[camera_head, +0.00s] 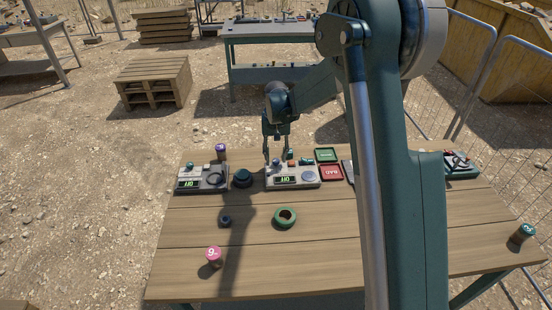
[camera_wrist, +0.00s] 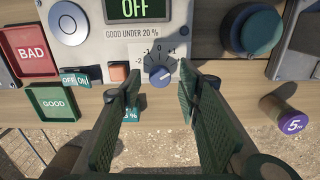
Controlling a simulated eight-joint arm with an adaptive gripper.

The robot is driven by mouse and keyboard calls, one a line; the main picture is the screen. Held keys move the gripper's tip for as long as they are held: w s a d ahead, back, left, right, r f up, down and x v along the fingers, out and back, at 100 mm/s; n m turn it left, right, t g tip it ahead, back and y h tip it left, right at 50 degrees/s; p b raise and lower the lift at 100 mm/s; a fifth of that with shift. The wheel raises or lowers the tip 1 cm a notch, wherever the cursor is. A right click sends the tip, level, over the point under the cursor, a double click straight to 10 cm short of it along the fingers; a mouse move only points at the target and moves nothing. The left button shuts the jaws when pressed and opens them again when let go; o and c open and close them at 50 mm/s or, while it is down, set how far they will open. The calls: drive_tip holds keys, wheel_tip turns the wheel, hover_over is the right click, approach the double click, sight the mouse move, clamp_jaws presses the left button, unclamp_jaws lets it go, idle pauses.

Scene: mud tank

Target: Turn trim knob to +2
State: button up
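The trim knob (camera_wrist: 160,76) is a small blue dial with a pale pointer mark, on a light grey panel (camera_wrist: 118,42). Printed numbers including -1, 0 and 1 arc above it; I cannot read its exact setting. The panel's display (camera_wrist: 132,9) reads OFF, with "GOOD UNDER 20 %" below. In the head view this panel is the middle box (camera_head: 305,182). My gripper (camera_wrist: 160,82) is open, with its green fingers on either side of the knob. I see gaps beside the knob and cannot tell its height above it. It also shows in the head view (camera_head: 276,155).
A large round button (camera_wrist: 68,22) and an orange button (camera_wrist: 118,72) share the panel. Red BAD (camera_wrist: 28,50) and green GOOD (camera_wrist: 52,103) trays lie beside it. A dark blue-topped knob (camera_wrist: 258,28) and a purple-capped jar (camera_wrist: 282,115) stand opposite. The table's front (camera_head: 330,255) has free room.

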sight(277, 161)
wheel_tip(277, 161, up, 11)
idle(0.6)
drive_tip(key=s+d+r+t, duration=0.2)
drive_tip(key=s+d+r, duration=0.3)
drive_tip(key=s+r, duration=0.45)
drive_tip(key=s+d+r+t, duration=0.1)
drive_tip(key=s+d+r, duration=0.4)
drive_tip(key=s, duration=0.7)
drive_tip(key=s+d+f+t, duration=0.1)
drive_tip(key=s+d+t, duration=0.1)
drive_tip(key=s, duration=0.9)
drive_tip(key=s+d+f+t, duration=0.2)
drive_tip(key=s+d, duration=0.1)
drive_tip(key=s, duration=0.9)
drive_tip(key=shift+s+d+n, duration=0.15)
drive_tip(key=shift+d+n, duration=0.1)
drive_tip(key=shift+n, duration=0.05)
idle(2.1)
